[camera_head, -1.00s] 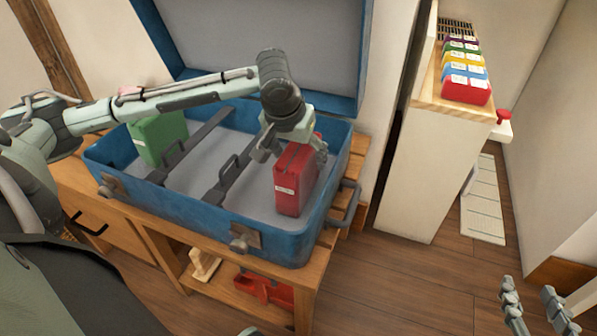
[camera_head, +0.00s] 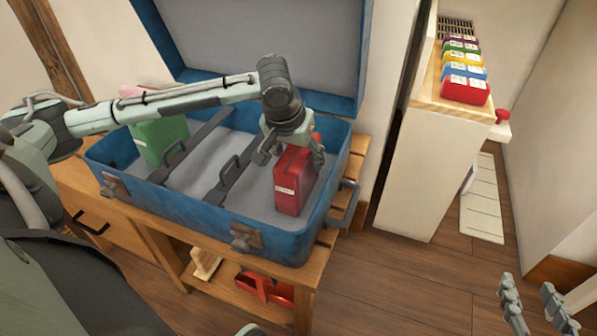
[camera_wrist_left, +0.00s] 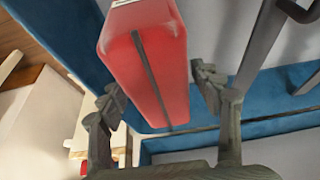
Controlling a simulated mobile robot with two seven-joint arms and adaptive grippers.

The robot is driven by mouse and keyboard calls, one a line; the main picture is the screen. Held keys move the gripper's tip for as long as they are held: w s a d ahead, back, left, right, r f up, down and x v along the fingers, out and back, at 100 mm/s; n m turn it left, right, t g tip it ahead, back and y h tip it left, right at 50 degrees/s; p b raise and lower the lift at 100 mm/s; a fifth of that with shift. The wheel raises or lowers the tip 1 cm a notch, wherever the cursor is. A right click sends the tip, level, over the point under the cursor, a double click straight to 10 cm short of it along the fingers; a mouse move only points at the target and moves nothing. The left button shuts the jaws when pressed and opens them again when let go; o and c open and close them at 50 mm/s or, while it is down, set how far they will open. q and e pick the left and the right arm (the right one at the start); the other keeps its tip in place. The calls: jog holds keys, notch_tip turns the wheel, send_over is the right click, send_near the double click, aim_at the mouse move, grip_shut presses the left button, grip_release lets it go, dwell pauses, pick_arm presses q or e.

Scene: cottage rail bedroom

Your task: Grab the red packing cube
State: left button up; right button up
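My left gripper (camera_head: 290,155) is over the cube's top, pointing down, with a finger on each side. In the left wrist view, the red cube (camera_wrist_left: 150,65) lies between the two open fingers (camera_wrist_left: 158,88). The right finger is close beside it; contact cannot be made out. My right gripper (camera_head: 535,300) is open and empty at the lower right, far from the suitcase.
A green packing cube (camera_head: 160,140) stands at the suitcase's left end. Dark straps with handles cross its middle. The suitcase sits on a wooden bench (camera_head: 170,240). A white shelf unit (camera_head: 425,165) with a row of coloured cubes (camera_head: 465,75) stands to the right.

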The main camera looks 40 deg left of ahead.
pick_arm(q)
grip_shut()
dwell(0.4)
